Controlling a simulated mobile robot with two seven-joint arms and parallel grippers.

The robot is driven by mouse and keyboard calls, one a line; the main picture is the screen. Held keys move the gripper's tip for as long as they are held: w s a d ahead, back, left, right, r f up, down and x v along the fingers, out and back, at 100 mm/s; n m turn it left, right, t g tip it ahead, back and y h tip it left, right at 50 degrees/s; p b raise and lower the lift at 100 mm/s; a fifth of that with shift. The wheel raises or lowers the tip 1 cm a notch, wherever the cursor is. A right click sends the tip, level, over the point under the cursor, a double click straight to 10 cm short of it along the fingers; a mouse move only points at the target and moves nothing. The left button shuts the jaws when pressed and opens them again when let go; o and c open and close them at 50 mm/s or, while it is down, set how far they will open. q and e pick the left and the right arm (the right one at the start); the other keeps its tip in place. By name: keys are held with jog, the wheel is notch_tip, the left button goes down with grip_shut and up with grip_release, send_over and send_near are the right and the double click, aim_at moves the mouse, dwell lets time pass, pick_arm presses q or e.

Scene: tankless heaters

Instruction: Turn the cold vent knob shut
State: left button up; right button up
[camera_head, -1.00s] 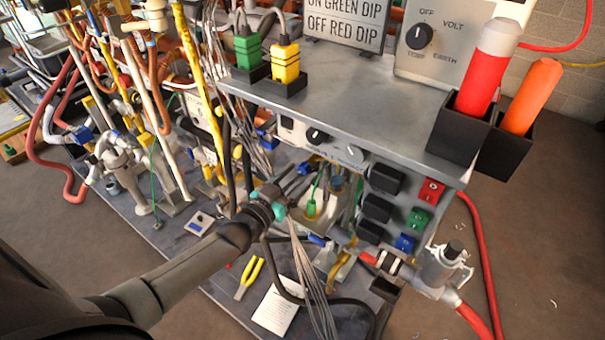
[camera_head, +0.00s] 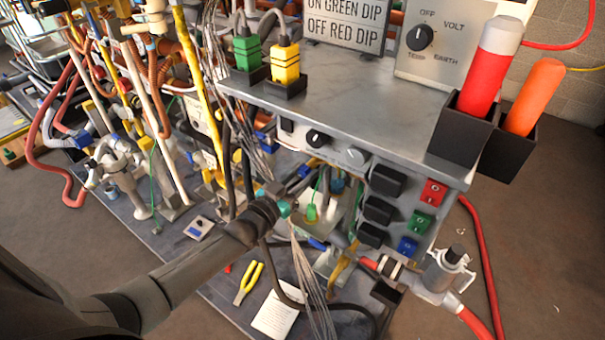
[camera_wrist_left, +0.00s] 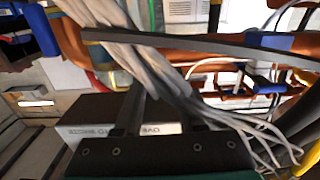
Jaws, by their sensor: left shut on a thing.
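My left gripper (camera_head: 290,205) reaches in beneath the front of the grey bench, among hanging wires. It also shows in the left wrist view (camera_wrist_left: 160,108). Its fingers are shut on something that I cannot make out. A bundle of grey wires (camera_wrist_left: 150,65) crosses in front of its fingertips in the wrist view, and wires (camera_head: 312,270) hang below it in the head view. I cannot pick out the cold vent knob. A black knob (camera_head: 317,139) and a grey knob (camera_head: 355,157) sit on the bench front, away from the gripper. My right gripper is not in view.
The bench top (camera_head: 345,95) carries a green plug (camera_head: 247,52), a yellow plug (camera_head: 285,62) and a meter box (camera_head: 440,45). Yellow pliers (camera_head: 248,283) and a white paper (camera_head: 277,313) lie on the lower shelf. Pipes crowd the left. Bare floor is at the right.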

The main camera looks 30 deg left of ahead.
pick_arm(q)
grip_shut()
